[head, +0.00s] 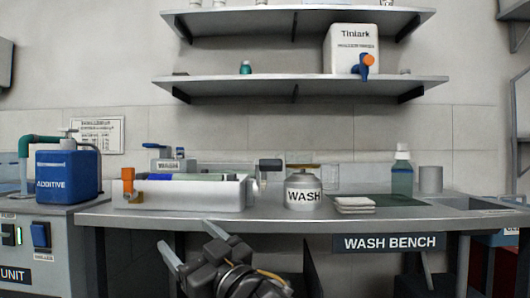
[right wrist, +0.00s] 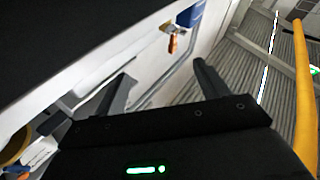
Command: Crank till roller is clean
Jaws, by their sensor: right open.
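In the head view, a long pale roller tray (head: 200,194) lies on the left half of the wash bench. A blue length, perhaps part of the roller (head: 160,177), shows along its top, and the rest is hidden by the tray. A dark handle (head: 270,165), which looks like the crank, stands at the tray's right end. My right gripper (head: 190,241) is open, below and in front of the bench edge, apart from the tray and handle. In the right wrist view, its two fingers (right wrist: 163,86) are spread with nothing between them. My left gripper is not in view.
A metal WASH can (head: 303,197), a stack of white cloths (head: 354,205) and a teal bottle (head: 402,175) stand right of the tray. A blue ADDITIVE canister (head: 68,175) is at left. A shelf (head: 300,89) with a white container (head: 350,48) hangs above.

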